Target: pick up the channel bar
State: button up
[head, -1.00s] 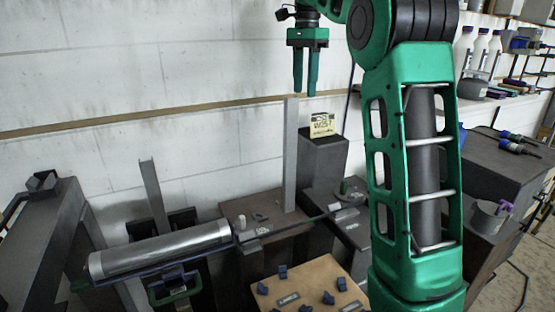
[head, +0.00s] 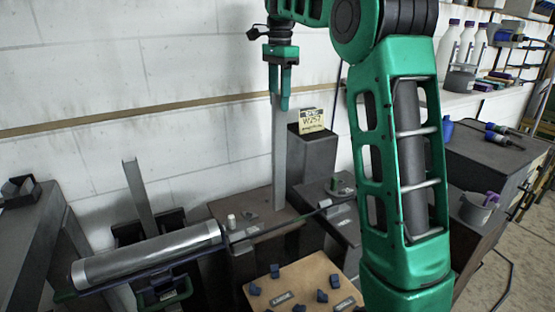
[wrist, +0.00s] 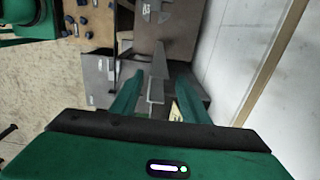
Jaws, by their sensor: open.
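The channel bar (head: 279,160) is a tall, narrow grey bar. It stands upright on a brown-topped block (head: 240,212) near the wall. My green gripper (head: 279,100) points down at the bar's top end, its fingers overlapping that end in the head view. In the wrist view the bar (wrist: 157,82) shows between the two spread fingers of my gripper (wrist: 158,75), with a gap visible on each side. The jaws are open. The exact depth of the bar between the fingers is hard to tell.
A second grey bar (head: 137,195) leans in a dark bin at left. A silver cylinder (head: 145,255) lies in front. A dark box with a yellow label card (head: 312,121) stands just right of the bar. A wooden board (head: 325,270) with blue pieces is nearer.

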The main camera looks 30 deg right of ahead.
jog(key=shift+s+f, duration=0.15)
jog(key=shift+f, duration=1.65)
grip_shut()
jog(key=shift+r, duration=0.15)
